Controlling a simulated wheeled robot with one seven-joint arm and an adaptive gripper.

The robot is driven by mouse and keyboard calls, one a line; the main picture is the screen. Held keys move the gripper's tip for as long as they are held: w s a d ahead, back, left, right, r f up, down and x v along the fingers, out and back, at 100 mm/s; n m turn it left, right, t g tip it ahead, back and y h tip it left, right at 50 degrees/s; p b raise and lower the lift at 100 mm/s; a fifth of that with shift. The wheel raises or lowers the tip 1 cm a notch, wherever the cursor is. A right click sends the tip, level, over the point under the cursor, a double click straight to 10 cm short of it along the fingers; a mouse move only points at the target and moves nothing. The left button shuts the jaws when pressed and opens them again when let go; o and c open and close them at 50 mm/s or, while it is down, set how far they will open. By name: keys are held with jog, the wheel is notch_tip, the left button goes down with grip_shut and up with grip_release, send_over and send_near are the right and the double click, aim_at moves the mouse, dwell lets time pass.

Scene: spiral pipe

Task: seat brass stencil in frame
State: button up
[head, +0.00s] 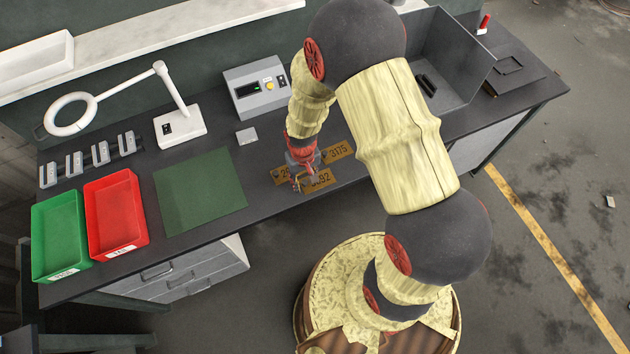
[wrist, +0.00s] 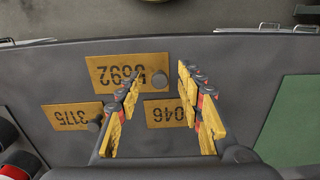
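Three brass stencil plates with cut numbers lie flat on the dark bench. In the wrist view they are a larger upper plate (wrist: 105,70), a left plate reading 3175 (wrist: 66,117) and a right plate ending in 046 (wrist: 163,114). Round grey knobs show on or by the upper and left plates. In the head view the 3175 plate (head: 341,149) lies to the right of my gripper (head: 303,182). My gripper, also in the wrist view (wrist: 160,80), is open above the plates with nothing visible between its fingers. A dark plate with a square outline (head: 510,66), possibly the frame, lies at the far right.
A green mat (head: 200,190), red bin (head: 115,213) and green bin (head: 60,235) lie left. A magnifier lamp (head: 180,126) and grey control box (head: 255,90) stand behind. A dark open-topped box (head: 455,50) stands between the plates and the outlined plate.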

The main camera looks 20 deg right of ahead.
jog(key=shift+c, duration=0.3)
grip_shut()
dwell(0.3)
